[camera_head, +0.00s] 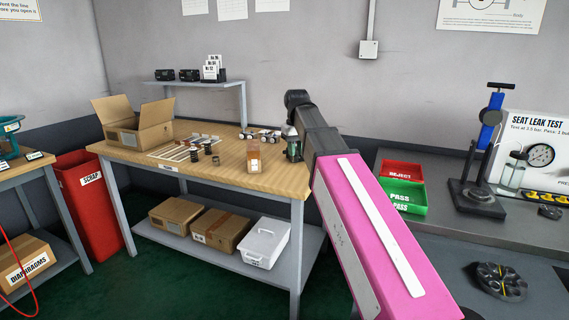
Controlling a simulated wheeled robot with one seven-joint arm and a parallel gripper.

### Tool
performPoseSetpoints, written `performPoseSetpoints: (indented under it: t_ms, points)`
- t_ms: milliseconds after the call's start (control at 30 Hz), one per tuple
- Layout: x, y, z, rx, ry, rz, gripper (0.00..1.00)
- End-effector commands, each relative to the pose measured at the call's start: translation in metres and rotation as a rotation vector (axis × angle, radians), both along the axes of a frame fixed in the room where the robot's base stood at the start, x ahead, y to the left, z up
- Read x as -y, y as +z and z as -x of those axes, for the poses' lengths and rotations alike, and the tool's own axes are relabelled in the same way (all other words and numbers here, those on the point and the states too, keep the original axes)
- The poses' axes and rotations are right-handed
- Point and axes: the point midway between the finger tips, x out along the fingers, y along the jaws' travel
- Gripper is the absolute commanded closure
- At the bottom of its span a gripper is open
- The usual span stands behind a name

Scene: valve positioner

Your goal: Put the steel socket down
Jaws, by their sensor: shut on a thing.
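I cannot tell whether the socket touches the bench top. My pink arm reaches in from the lower right and covers part of the bench's right side.
An open carton (138,128) stands at the bench's back left. A printed sheet (183,149) and small dark cylinders (208,149) lie mid-bench. A small wheeled-looking metal assembly (262,134) is behind. Red and green bins (402,192) stand right. The bench's front strip is clear.

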Motion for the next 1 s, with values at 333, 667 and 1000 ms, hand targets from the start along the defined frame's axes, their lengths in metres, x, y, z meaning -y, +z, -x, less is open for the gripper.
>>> performPoseSetpoints:
  t_ms: [333,667,1000]
  points:
    - [0.01,-0.04,-0.069,-0.001,-0.002,0.0,0.99]
    - [0.014,-0.057,-0.084,0.0,-0.002,0.0,0.99]
    - [0.014,-0.091,-0.084,0.001,-0.002,0.0,0.99]
